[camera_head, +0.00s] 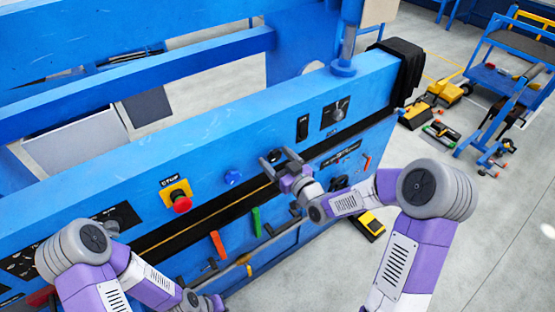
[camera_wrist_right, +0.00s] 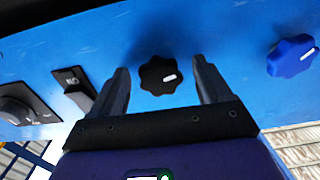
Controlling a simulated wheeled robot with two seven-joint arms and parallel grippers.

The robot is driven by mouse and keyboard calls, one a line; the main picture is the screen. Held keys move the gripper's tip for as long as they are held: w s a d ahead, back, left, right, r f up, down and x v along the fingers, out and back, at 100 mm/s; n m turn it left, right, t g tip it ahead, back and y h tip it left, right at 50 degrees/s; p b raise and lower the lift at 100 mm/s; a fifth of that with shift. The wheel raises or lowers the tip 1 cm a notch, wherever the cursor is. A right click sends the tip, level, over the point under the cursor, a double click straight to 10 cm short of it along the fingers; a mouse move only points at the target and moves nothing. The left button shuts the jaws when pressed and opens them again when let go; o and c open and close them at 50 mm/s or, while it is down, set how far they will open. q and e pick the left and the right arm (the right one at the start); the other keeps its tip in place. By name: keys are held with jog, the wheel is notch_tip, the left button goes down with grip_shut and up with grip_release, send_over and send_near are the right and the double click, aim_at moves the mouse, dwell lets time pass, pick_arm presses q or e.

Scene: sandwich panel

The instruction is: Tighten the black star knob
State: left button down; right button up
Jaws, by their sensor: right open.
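The black star knob (camera_wrist_right: 158,76), with a white mark on its face, is on the blue panel. In the right wrist view it shows between the two fingers of my right gripper (camera_wrist_right: 160,66), with a gap on each side. In the head view my right gripper (camera_head: 279,159) is open in front of the panel and the knob is small and partly hidden by the fingers. I cannot tell how far the fingertips are from the panel. My left gripper (camera_head: 214,303) is low at the bottom edge, partly cut off, and its fingers are unclear.
A blue star knob (camera_head: 232,176) and a red stop button (camera_head: 180,201) on yellow are left of my right gripper. A black switch (camera_head: 302,127) and a rotary handle (camera_head: 337,112) are to its right. Colored-handled tools (camera_head: 217,245) hang below. A blue cart (camera_head: 500,84) stands far right.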

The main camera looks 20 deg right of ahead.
jog(key=c, duration=1)
jog(key=shift+c, duration=0.2)
